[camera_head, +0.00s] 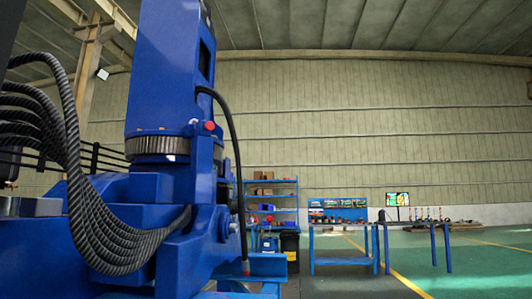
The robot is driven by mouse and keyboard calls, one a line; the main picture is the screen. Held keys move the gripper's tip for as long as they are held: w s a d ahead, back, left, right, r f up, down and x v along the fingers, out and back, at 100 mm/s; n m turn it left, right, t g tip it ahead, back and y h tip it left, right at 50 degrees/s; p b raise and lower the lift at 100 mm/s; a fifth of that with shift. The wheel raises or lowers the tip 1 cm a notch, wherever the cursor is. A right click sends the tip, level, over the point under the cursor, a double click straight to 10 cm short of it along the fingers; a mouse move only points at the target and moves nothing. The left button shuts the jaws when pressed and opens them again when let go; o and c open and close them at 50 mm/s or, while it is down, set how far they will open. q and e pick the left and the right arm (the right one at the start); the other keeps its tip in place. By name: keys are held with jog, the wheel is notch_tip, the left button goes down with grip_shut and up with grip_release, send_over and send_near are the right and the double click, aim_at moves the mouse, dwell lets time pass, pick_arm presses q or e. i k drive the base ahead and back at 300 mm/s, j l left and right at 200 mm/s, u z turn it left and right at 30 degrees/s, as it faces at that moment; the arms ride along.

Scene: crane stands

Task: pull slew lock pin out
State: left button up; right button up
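A blue crane (168,60) fills the left of the head view, with a toothed slew ring (160,146) around its column. A small red knob (210,126) sits on the blue bracket just right of the ring, at its upper edge. It looks like the head of the slew lock pin, but no pin shaft shows, so I cannot tell how deep it sits. Neither of my grippers is in view.
Thick black hoses (95,225) loop down the crane's left side. A thinner black hose (236,150) hangs just right of the knob. A blue shelf (272,200), a black bin (290,248) and blue workbenches (342,262) stand behind. The green floor (490,270) at right is open.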

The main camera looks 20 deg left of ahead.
aim_at(208, 126)
jog(key=i+z, duration=0.25)
jog(key=i, duration=0.3)
jog(key=i+z, duration=0.3)
jog(key=i, duration=0.3)
